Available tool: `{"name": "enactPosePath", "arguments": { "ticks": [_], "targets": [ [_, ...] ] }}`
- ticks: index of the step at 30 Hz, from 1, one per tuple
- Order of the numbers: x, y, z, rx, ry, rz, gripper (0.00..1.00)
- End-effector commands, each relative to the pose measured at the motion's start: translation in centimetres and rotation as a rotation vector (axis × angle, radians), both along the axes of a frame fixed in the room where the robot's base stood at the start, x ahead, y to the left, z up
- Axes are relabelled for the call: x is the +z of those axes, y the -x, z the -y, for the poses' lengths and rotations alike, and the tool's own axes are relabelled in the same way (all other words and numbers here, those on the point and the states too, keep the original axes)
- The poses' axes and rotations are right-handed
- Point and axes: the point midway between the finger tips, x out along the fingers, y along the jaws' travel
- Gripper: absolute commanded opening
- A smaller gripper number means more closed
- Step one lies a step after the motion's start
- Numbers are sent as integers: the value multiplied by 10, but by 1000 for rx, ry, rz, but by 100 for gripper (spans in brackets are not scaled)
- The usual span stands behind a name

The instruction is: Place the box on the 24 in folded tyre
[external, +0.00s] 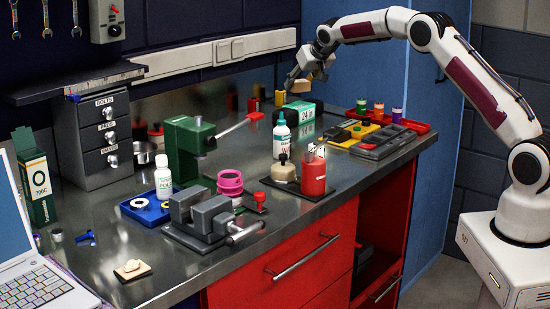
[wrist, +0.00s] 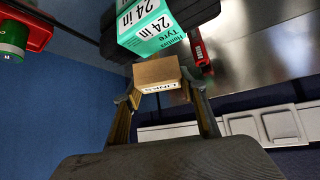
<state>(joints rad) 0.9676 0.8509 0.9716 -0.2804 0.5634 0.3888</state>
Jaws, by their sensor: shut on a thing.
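A small brown cardboard box (wrist: 158,72) with a "LINKS" label is held between the fingers of my gripper (wrist: 160,92) in the wrist view. In the external view my gripper (external: 302,84) holds the box (external: 301,86) above the back right of the bench. The 24 in folded tyre (external: 318,109) is black with a green and white "24 in" sleeve (external: 297,111), and lies on the bench below my gripper. In the wrist view the tyre (wrist: 199,14) and its sleeve (wrist: 150,22) show just beyond the box. The box looks apart from the tyre.
A red tray (external: 392,123) with several coloured spools stands right of the tyre. A yellow tray (external: 354,133) and white bottle (external: 281,138) stand in front of it. A green press (external: 187,143) with a red-tipped lever stands to the left. The wall is behind.

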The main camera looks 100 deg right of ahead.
Motion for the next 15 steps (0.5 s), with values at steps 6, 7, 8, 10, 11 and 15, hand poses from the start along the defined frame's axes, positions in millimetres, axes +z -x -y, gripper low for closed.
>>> {"name": "enactPosePath", "arguments": {
  "ticks": [6, 7, 8, 10, 11, 15],
  "targets": [
    [-6, 0, 0, 0, 2, 1, 19],
    [-6, 0, 0, 0, 2, 1, 19],
    [-6, 0, 0, 0, 2, 1, 19],
    [-6, 0, 0, 0, 2, 1, 19],
    [-6, 0, 0, 0, 2, 1, 19],
    [-9, 0, 0, 0, 1, 0, 19]
  ]
}}
